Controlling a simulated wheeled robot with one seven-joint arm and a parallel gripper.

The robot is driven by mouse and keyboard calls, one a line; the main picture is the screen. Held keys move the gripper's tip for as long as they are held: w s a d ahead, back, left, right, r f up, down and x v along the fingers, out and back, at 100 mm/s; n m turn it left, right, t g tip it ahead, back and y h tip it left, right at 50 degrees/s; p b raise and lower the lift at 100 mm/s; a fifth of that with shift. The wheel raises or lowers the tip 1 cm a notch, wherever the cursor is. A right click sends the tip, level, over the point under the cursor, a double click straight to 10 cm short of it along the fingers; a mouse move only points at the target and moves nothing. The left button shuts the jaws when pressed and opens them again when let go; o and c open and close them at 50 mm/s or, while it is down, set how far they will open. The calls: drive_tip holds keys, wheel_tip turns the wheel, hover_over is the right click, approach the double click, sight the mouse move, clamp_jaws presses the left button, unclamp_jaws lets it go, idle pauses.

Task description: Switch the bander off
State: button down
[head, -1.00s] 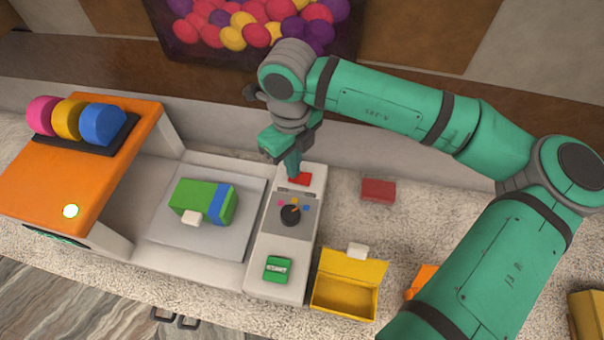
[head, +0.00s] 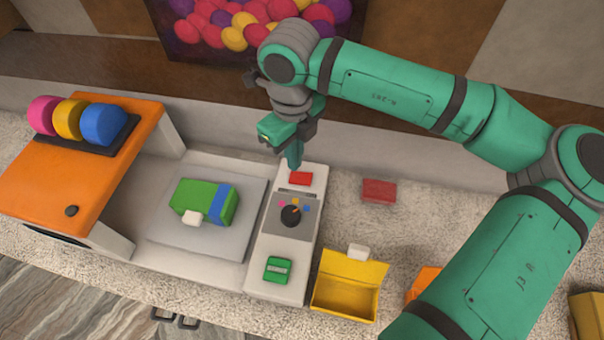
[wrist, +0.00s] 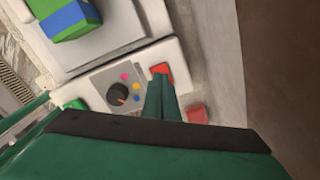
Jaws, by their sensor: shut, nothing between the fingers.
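The bander is an orange-and-white machine (head: 80,165) on the counter, with a control panel (head: 285,260) on its right side. The panel has a red switch (head: 301,178) at the far end, a black dial (head: 291,215) in the middle and a green button (head: 278,269) at the near end. The round lamp (head: 71,211) on the orange housing is dark. My gripper (head: 294,165) is shut and empty, its tips just above and beside the red switch. In the wrist view the fingers (wrist: 162,98) partly cover the red switch (wrist: 161,71); I cannot tell whether they touch it.
A green box with a blue band (head: 205,202) lies on the bander's grey plate. Pink, yellow and blue rolls (head: 103,124) sit on top. A red block (head: 379,190) and an open yellow box (head: 345,290) are to the panel's right.

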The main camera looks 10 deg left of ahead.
sight(294, 176)
drive_tip(key=shift+d+r, duration=0.1)
drive_tip(key=shift+r, duration=0.85)
drive_tip(key=shift+s+r, duration=0.15)
drive_tip(key=shift+r, duration=0.7)
